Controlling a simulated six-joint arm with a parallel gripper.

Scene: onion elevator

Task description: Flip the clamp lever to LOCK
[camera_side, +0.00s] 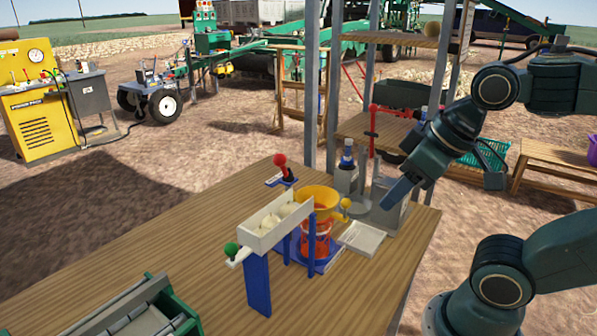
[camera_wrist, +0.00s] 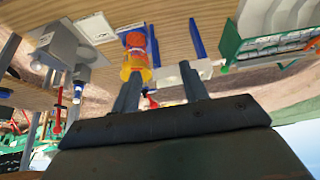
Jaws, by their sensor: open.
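A red-knobbed lever (camera_side: 281,163) stands nearly upright on a small blue and grey base on the wooden table; I cannot read any LOCK mark. A green-knobbed lever (camera_side: 232,250) sits at the near end of a white trough (camera_side: 279,222) on blue posts. A yellow funnel (camera_side: 316,196) stands over a red cylinder (camera_side: 316,240), with a small yellow knob beside it. They also show upside down in the wrist view, with the yellow and red piece (camera_wrist: 134,60). My gripper (camera_side: 396,194) is right of them, above the table, apart from the levers. Its fingers (camera_wrist: 160,78) are spread and empty.
A bottle (camera_side: 347,160) and a grey stand (camera_side: 385,205) are at the table's back right, close to my gripper. A white tray (camera_side: 361,238) lies beside the funnel. The table's left middle is clear.

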